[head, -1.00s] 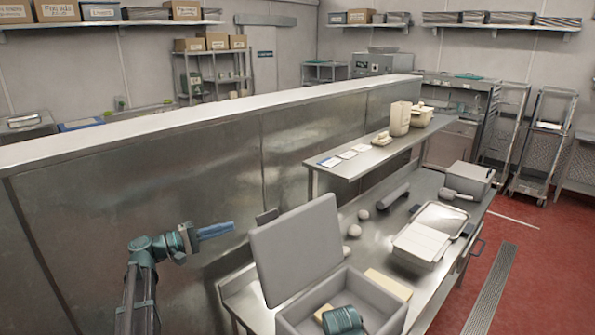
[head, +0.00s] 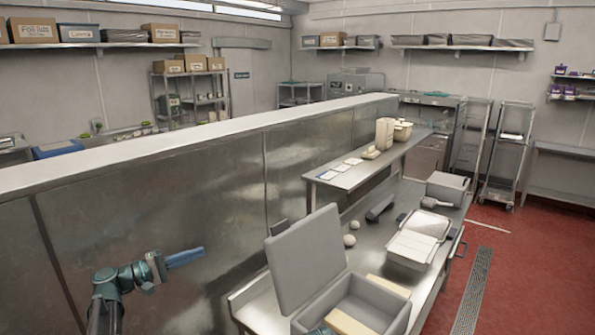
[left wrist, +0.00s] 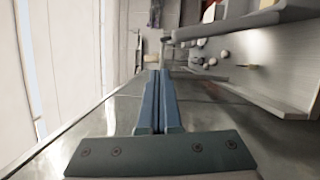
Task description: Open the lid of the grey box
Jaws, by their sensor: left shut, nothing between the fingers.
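The grey box (head: 362,283) stands at the near end of the steel worktop, at the bottom of the head view. Its lid (head: 307,255) is open, standing up and leaning back on the box's left side. The inside shows, with a beige board-like piece (head: 350,322) at the near edge. My left gripper (head: 203,252) is shut and empty, left of the lid and apart from it, in front of the steel partition. In the left wrist view its blue fingers (left wrist: 158,75) are together with nothing between them. A teal part of my right arm shows at the bottom edge; its fingers are hidden.
The steel partition (head: 220,190) runs along the left and back of the worktop. A white-topped tray (head: 412,247), a dark roller-like object (head: 379,208) and pale round pieces (head: 349,240) lie beyond the box. A raised shelf (head: 345,180) stands above the worktop.

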